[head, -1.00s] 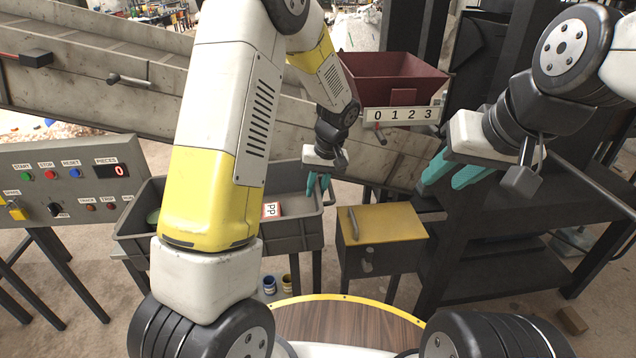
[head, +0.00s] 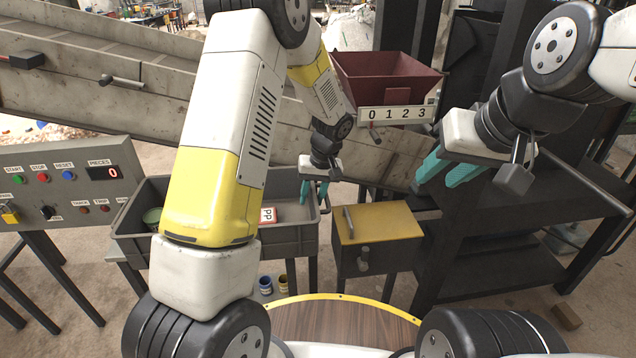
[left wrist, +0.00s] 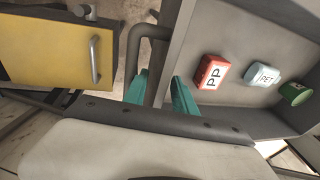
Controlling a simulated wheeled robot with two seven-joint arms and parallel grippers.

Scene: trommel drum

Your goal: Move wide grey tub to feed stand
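The wide grey tub (head: 215,253) stands at left centre in the head view, partly hidden behind my left arm. A red PP block (head: 267,215) lies inside it. In the left wrist view the tub (left wrist: 205,35) holds the PP block (left wrist: 212,72), a PET piece and a green piece. My left gripper (head: 314,190) is at the tub's right end. My right gripper (head: 440,175) is open and empty at the right. I cannot tell which stand is the feed stand.
A yellow-topped cabinet (head: 378,223) with a handle stands just right of the tub. A control panel (head: 65,180) is at the left. A red hopper (head: 388,78) and a sloping conveyor (head: 110,95) are behind. A dark bench (head: 500,225) is at the right.

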